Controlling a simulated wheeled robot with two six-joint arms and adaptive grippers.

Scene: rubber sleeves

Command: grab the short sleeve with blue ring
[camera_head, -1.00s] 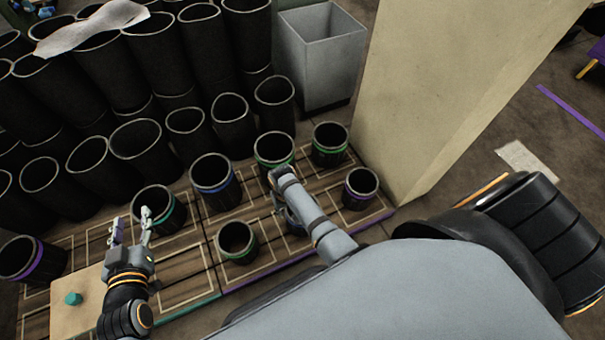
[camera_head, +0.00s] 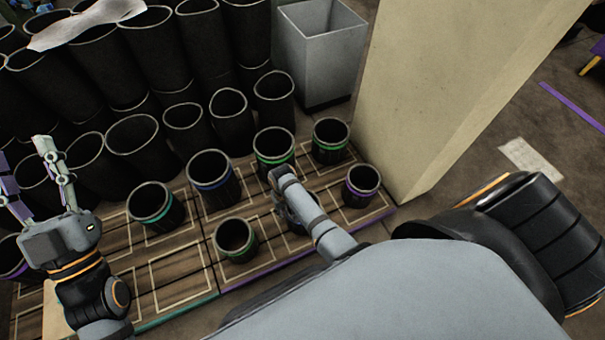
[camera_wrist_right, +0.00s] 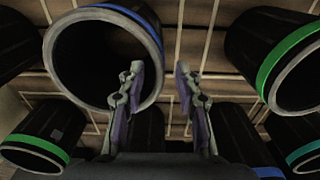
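In the right wrist view a short sleeve with a blue ring (camera_wrist_right: 88,58) fills the upper left, its mouth towards the camera. My right gripper (camera_wrist_right: 160,75) is open and empty. In that picture its two fingers lie on either side of the sleeve's right rim; I cannot tell whether one is inside. In the head view my right forearm hides most of this sleeve and the gripper. A taller blue-ringed sleeve (camera_head: 212,180) stands behind it to the left. My left gripper (camera_head: 28,178) is open and empty at the far left.
A short green-ringed sleeve (camera_head: 236,240) stands left of my right arm, a purple-ringed one (camera_head: 361,187) right of it. Taller green-ringed sleeves (camera_head: 274,147) (camera_head: 330,142) and a teal-ringed sleeve (camera_head: 156,207) stand behind. A beige pillar (camera_head: 440,100) is at the right. Plain black sleeves crowd the back.

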